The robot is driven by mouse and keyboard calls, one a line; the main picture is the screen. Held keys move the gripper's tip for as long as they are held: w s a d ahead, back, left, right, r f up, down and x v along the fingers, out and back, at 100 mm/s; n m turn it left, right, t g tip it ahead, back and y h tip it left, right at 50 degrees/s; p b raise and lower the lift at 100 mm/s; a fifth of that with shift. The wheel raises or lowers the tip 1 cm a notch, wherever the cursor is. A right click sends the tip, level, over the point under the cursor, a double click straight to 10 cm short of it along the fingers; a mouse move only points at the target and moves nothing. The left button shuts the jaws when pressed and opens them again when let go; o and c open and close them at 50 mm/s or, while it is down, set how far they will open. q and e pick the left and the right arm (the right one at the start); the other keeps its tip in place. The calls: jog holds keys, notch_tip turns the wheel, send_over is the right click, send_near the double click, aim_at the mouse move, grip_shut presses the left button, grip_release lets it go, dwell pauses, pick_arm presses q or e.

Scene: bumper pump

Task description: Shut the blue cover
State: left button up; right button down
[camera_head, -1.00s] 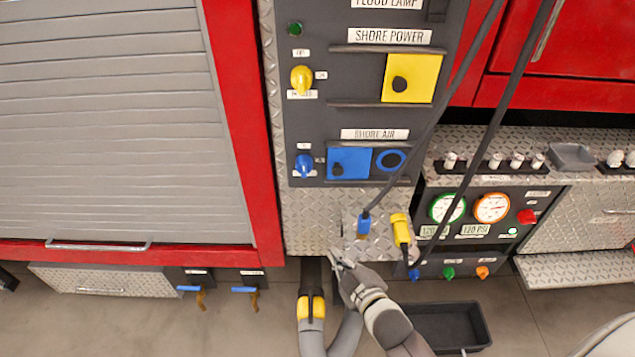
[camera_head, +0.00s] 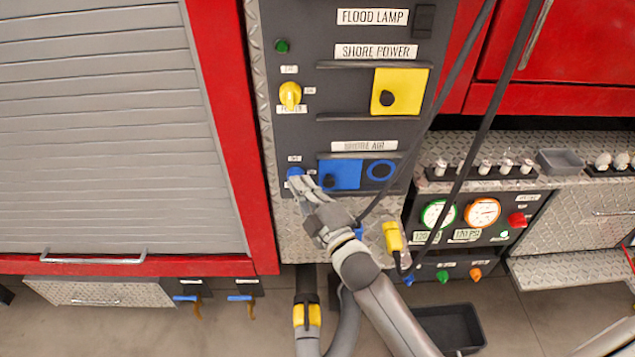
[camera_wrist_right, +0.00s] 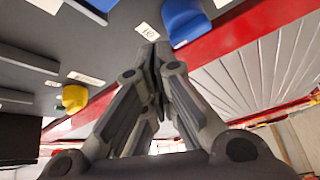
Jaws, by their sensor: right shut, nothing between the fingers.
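The blue cover (camera_head: 345,173) is a flat square plate with a dark round knob. It sits in the shore air row, left of the blue ring socket (camera_head: 381,170), which is uncovered. My right gripper (camera_head: 304,184) is shut and empty. Its fingertips are just left of the cover, near the blue switch knob (camera_head: 295,173); contact cannot be told. In the right wrist view the shut fingertips (camera_wrist_right: 160,52) are close to the panel, beside the blue switch knob (camera_wrist_right: 185,20). The gripper partly hides that knob in the head view. My left gripper is not in view.
A yellow cover (camera_head: 400,91) and yellow knob (camera_head: 290,95) are above. A blue plug on a cable is partly hidden behind my arm; a yellow plug (camera_head: 393,238) hangs beside it. Dark cables cross the right side of the panel. A ledge (camera_head: 369,156) runs above the blue cover.

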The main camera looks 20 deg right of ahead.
jog(key=d, duration=0.1)
jog(key=d+f, duration=0.1)
jog(key=d+p, duration=0.1)
jog(key=shift+w+d+f, duration=0.1)
jog(key=shift+d+f, duration=0.1)
jog(key=shift+f, duration=0.2)
jog(key=s+d, duration=0.3)
jog(key=d, duration=0.8)
